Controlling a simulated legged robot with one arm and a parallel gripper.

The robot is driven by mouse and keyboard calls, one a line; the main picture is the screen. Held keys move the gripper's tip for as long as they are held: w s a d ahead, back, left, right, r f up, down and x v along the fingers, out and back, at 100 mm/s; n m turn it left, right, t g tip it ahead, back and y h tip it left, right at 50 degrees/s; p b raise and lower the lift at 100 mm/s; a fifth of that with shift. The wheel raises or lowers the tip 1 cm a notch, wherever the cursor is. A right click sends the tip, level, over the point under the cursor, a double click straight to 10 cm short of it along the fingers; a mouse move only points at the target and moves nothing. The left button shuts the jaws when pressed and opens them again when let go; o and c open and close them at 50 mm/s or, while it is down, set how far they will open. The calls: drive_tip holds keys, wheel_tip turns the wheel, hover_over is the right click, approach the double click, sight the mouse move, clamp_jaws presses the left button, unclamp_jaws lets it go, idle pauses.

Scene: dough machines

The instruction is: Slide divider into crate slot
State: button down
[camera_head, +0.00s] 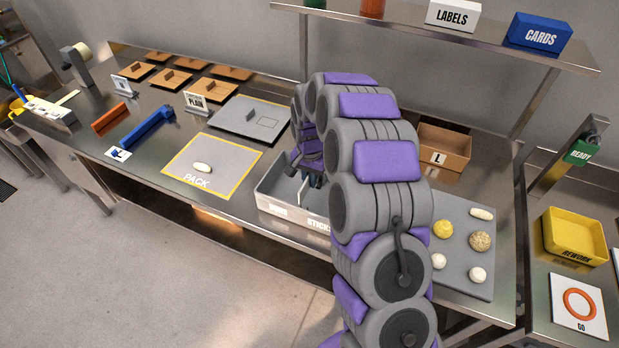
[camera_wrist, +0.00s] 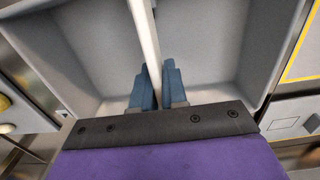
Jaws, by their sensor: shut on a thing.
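The grey crate (camera_head: 275,210) stands at the front edge of the steel counter, its front wall lettered and partly covered by my arm. My gripper (camera_head: 314,180) points down at the crate. In the wrist view its blue fingers (camera_wrist: 158,88) are shut on the thin white divider (camera_wrist: 144,30), which runs between them across the middle of the crate (camera_wrist: 215,40), with open space on both sides. A bit of the divider (camera_head: 304,190) shows in the head view. The slot and the divider's lower edge are hidden, so I cannot tell whether it is seated.
Left of the crate is the yellow-edged PACK mat (camera_head: 212,178) with a dough piece on it. A grey plate (camera_head: 249,120) lies behind. A brown box marked L (camera_head: 444,147) and a grey board (camera_head: 457,275) with several dough pieces are on the right.

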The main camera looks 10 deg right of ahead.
drive_tip(key=shift+d, duration=0.75)
drive_tip(key=shift+a+f, duration=0.2)
drive_tip(key=shift+a, duration=0.15)
drive_tip(key=shift+d+f, duration=0.1)
drive_tip(key=shift+d+f, duration=0.15)
drive_tip(key=shift+f, duration=0.15)
drive_tip(key=shift+f, duration=2.25)
drive_tip(key=c, duration=1.1)
unclamp_jaws()
wheel_tip(320, 180, up, 17)
drive_tip(key=p, duration=0.3)
drive_tip(key=shift+r, duration=0.15)
